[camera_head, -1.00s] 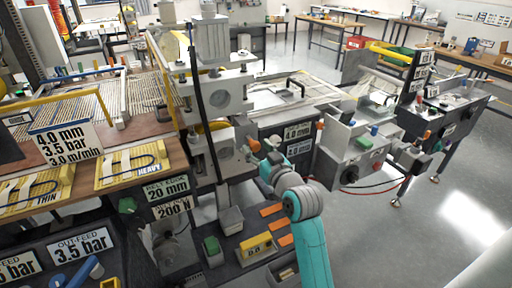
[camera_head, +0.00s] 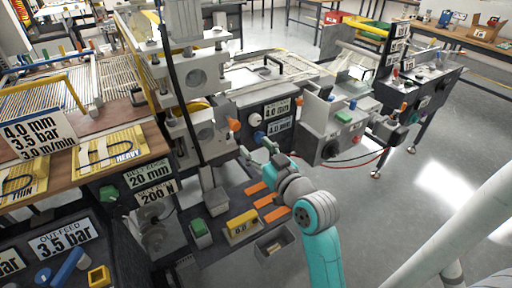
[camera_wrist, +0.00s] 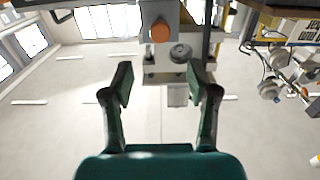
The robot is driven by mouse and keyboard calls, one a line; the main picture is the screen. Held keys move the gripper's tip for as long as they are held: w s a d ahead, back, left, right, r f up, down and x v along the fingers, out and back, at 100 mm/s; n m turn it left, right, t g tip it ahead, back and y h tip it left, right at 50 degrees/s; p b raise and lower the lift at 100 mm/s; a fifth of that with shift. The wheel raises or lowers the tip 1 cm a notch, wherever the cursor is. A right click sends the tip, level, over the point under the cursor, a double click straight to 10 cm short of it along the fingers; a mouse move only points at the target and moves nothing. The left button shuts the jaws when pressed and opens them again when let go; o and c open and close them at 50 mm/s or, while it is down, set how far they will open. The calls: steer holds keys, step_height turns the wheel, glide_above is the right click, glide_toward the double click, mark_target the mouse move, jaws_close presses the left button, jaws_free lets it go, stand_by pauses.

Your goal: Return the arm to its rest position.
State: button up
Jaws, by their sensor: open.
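My gripper (camera_head: 258,152) is at the end of my teal and grey arm, in front of the laminating machine (camera_head: 205,75). In the wrist view my gripper (camera_wrist: 162,92) has its two dark green fingers well apart, with nothing between them. In that view an orange knob (camera_wrist: 159,31) and a grey round knob (camera_wrist: 180,52) on the machine lie beyond the fingertips. In the head view the orange knob (camera_head: 234,125) and a white knob (camera_head: 254,119) are close to the fingertips. I cannot tell whether the fingers touch anything.
Below the arm a dark shelf holds a yellow block (camera_head: 242,227), orange bars (camera_head: 268,202), a green-topped box (camera_head: 200,232) and a grey bin (camera_head: 273,245). Open floor (camera_head: 420,215) lies right of my arm.

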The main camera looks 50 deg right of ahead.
stand_by(0.3)
steer(key=s+a+f+g+y, duration=0.1)
steer(key=s+a+f+g, duration=0.1)
steer(key=s+a+f, duration=1.2)
steer(key=s+a+f+n+y, duration=0.1)
steer(key=s+a+f+y, duration=0.1)
steer(key=s, duration=0.7)
steer(key=s+a+f+n+y, duration=0.1)
steer(key=s+a+n+y, duration=0.1)
steer(key=s+a, duration=0.3)
steer(key=shift+s+a+f+g, duration=0.25)
steer(key=shift+s+f+g, duration=0.1)
steer(key=shift+s, duration=1.85)
